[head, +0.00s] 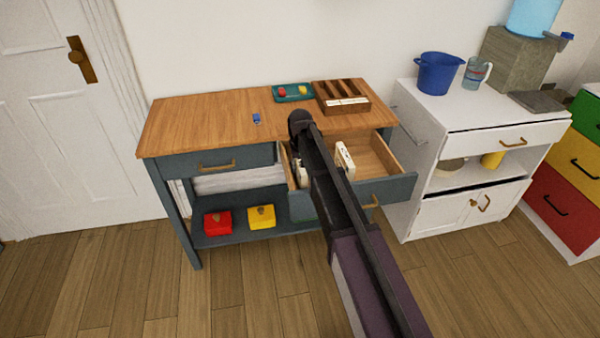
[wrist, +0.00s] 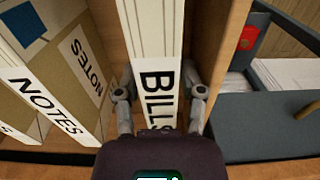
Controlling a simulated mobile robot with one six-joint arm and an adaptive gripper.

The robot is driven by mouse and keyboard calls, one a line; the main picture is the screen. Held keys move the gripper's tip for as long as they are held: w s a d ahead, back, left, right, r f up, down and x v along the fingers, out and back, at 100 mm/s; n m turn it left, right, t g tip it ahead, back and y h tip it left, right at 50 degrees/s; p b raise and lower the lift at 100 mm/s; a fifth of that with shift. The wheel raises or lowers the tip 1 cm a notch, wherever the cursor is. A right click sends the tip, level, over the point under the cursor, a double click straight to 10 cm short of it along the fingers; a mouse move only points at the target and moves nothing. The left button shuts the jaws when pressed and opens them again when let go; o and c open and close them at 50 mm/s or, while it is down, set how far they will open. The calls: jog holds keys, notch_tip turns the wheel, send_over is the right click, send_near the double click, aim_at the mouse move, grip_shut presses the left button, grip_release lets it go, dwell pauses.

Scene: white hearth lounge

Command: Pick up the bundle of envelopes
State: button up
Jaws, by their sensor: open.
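A white stack of envelopes (wrist: 155,40) labelled BILLS stands on edge in the open drawer (head: 372,158), close to the drawer's side wall. My gripper (wrist: 160,92) is open, with one finger on each side of the labelled end of the stack. I cannot tell whether the fingers touch it. In the head view my arm hides the gripper and most of the stack. A brown-and-white item marked NOTES (wrist: 62,90) stands in the same drawer, apart from the stack; it also shows in the head view (head: 344,160).
The wooden tabletop (head: 200,120) holds a blue item (head: 256,118), a teal tray (head: 306,96) and a wooden organizer (head: 340,110). Red (head: 217,223) and yellow (head: 259,217) boxes sit on the lower shelf. A white cabinet (head: 410,150) stands close on the right.

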dwell(0.3)
grip_shut()
jog(key=shift+r, duration=0.25)
notch_tip(320, 180, up, 10)
jog(key=p, duration=1)
jog(key=shift+f, duration=0.2)
dwell(0.5)
